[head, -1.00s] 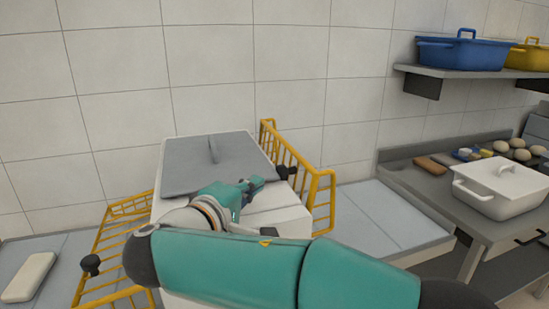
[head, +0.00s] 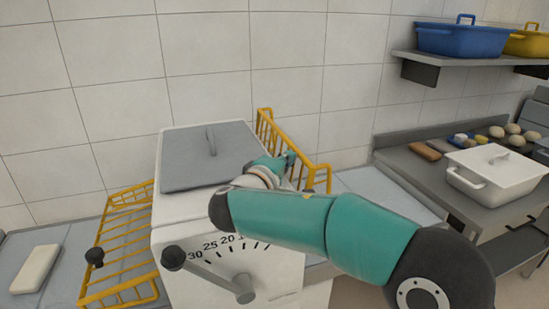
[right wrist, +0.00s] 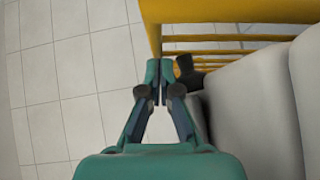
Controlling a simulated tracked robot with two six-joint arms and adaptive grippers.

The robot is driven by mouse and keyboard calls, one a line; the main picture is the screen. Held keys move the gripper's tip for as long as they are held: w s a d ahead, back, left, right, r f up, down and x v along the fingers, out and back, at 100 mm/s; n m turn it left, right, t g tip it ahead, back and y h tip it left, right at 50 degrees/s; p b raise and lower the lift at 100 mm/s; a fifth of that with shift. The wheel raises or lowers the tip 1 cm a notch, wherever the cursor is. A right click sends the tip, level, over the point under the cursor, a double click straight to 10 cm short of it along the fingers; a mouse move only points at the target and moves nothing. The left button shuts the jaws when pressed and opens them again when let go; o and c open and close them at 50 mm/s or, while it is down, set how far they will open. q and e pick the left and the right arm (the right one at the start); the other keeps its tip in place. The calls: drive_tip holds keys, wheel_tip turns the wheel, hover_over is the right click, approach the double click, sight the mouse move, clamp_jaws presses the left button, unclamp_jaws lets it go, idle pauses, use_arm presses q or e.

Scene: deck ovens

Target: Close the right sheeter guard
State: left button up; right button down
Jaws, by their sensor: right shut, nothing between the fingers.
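The right sheeter guard (head: 290,140) is a yellow wire frame standing raised at the right side of the white sheeter (head: 172,225). Its lower part is hidden behind my right arm. In the right wrist view its yellow bars (right wrist: 215,28) cross the top, with a dark knob (right wrist: 187,70) below them. My right gripper (head: 288,158) is at the guard's inner side in the head view. In the right wrist view its fingertips (right wrist: 160,80) are together and empty, just left of the knob; I cannot tell whether they touch it or the guard. My left gripper is out of view.
The left yellow guard (head: 125,240) lies low with its own knob (head: 94,257). A grey lid (head: 205,165) tops the sheeter, and a lever (head: 210,275) crosses its numbered dial. A white pot (head: 495,180) stands on the right counter.

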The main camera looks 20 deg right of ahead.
drive_tip(key=shift+d+f, duration=0.1)
drive_tip(key=shift+d, duration=0.25)
